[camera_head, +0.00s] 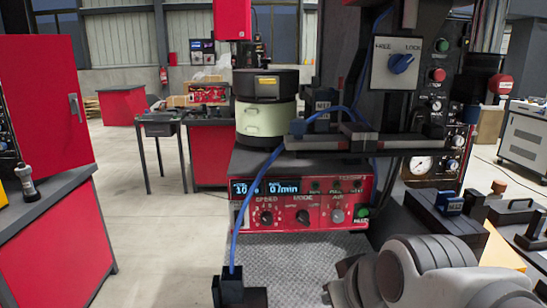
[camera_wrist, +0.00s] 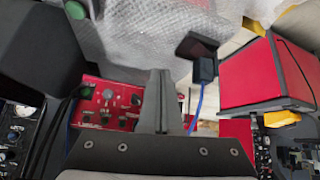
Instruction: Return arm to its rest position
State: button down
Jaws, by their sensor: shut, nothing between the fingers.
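My gripper (camera_wrist: 162,80) shows at the middle of the wrist view. Its two dark fingers are together, with only a thin line between them, and it holds nothing. In the camera_head view my pale grey arm shows at the lower right, close to the black workbench and the patterned metal plate (camera_head: 300,262). The fingers cannot be made out in that view. Behind the fingers in the wrist view are the red control panel (camera_wrist: 105,102) on the left and a black block with a blue cable (camera_wrist: 206,68) on the right.
The bowl feeder (camera_head: 265,115) stands on the red control unit (camera_head: 300,205) with a lit display. A blue cable (camera_head: 256,182) runs down to a black block (camera_head: 232,288). A panel with a blue knob (camera_head: 400,64) is above right. A red cabinet (camera_head: 45,105) stands left; floor between is clear.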

jog(key=s+d+m+g+h, duration=0.1)
jog(key=s+d+m+h, duration=0.15)
jog(key=s+d, duration=0.3)
notch_tip(320, 180, up, 14)
jog(key=p, duration=1.3)
jog(key=shift+s+a+f+m+g+y+p, duration=0.2)
jog(key=shift+s+a+m+g+y+p, duration=0.15)
jog(key=shift+a+m+g+p, duration=0.1)
